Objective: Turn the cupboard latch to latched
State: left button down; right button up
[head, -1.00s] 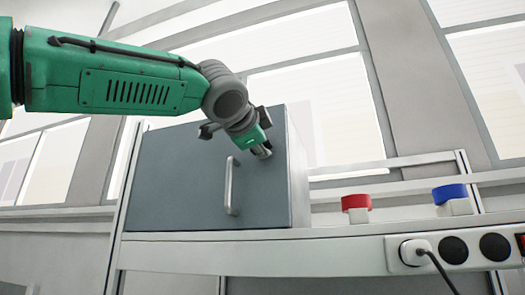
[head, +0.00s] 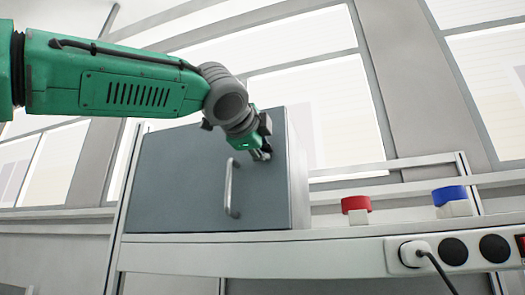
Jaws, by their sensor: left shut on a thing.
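The grey cupboard (head: 180,185) stands on a shelf with its door closed. A vertical bar handle (head: 232,188) is on the right part of the door. My left gripper (head: 262,154) is at the upper right of the door, above and right of the handle. It is shut on the cupboard latch, which is small and mostly hidden by the fingers, so I cannot tell its exact angle. My green left arm comes in from the upper left and covers the top of the cupboard. My right gripper is not in view.
A power strip (head: 455,250) with a white plug (head: 413,252) and black cable is on the shelf's front edge.

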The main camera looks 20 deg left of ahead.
pick_arm(q)
jog(key=c, duration=1.6)
grip_release()
jog(key=shift+d+f, duration=0.1)
jog(key=shift+f, duration=0.15)
jog(key=shift+w, duration=0.15)
jog(key=shift+r, duration=0.1)
jog(key=shift+s, duration=0.65)
jog(key=s, duration=1)
jog(key=shift+s+a, duration=0.25)
jog(key=shift+d, duration=0.1)
